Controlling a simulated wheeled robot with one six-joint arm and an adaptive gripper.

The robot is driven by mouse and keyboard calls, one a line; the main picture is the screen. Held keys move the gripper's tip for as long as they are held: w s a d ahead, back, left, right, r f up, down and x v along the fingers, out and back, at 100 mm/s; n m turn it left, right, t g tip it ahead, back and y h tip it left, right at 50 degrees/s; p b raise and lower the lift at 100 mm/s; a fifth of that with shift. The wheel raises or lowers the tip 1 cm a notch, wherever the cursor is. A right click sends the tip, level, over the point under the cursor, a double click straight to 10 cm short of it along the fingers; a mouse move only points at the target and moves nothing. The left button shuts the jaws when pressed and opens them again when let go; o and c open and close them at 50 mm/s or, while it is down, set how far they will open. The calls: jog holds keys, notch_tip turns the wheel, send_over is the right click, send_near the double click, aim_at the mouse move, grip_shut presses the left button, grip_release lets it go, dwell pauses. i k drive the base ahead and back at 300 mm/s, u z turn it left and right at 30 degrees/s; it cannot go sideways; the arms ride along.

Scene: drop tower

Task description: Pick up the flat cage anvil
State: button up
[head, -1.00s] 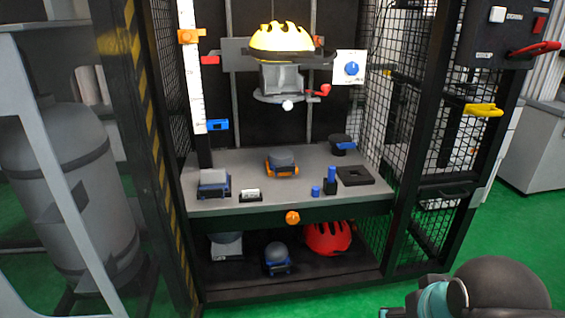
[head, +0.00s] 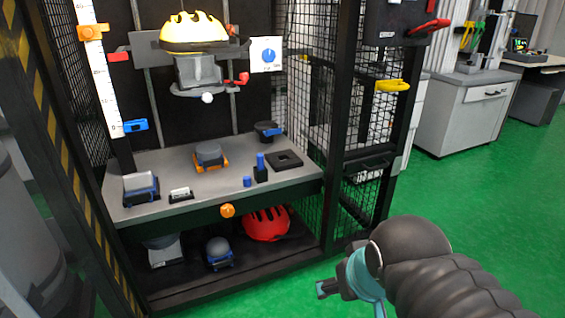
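Several grey anvil-like pieces are inside the cage; I cannot tell for sure which is the flat cage anvil. A grey block with a flat-looking top and blue sides (head: 140,188) sits at the left of the grey shelf. A grey piece on an orange base (head: 209,154) sits mid-shelf. On the lower deck, a round-topped grey piece with a blue base (head: 219,252) stands beside a pale grey piece (head: 164,251), partly hidden under the shelf. My gripper (head: 327,288) is low at the right, outside the cage and apart from these pieces; its fingers are mostly hidden.
A yellow helmet (head: 194,30) sits on a carriage above the shelf (head: 200,193). A red helmet (head: 265,224) lies on the lower deck. Mesh panels and black posts (head: 347,130) bound the right side. Green floor (head: 480,210) is clear at the right.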

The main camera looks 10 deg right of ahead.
aim_at(207, 154)
jog(key=u, duration=0.35)
jog(key=k, duration=0.45)
jog(key=z, duration=0.15)
jog(key=i, duration=0.75)
jog(key=u, duration=0.55)
jog(key=i, duration=0.7)
jog(key=u, duration=0.85)
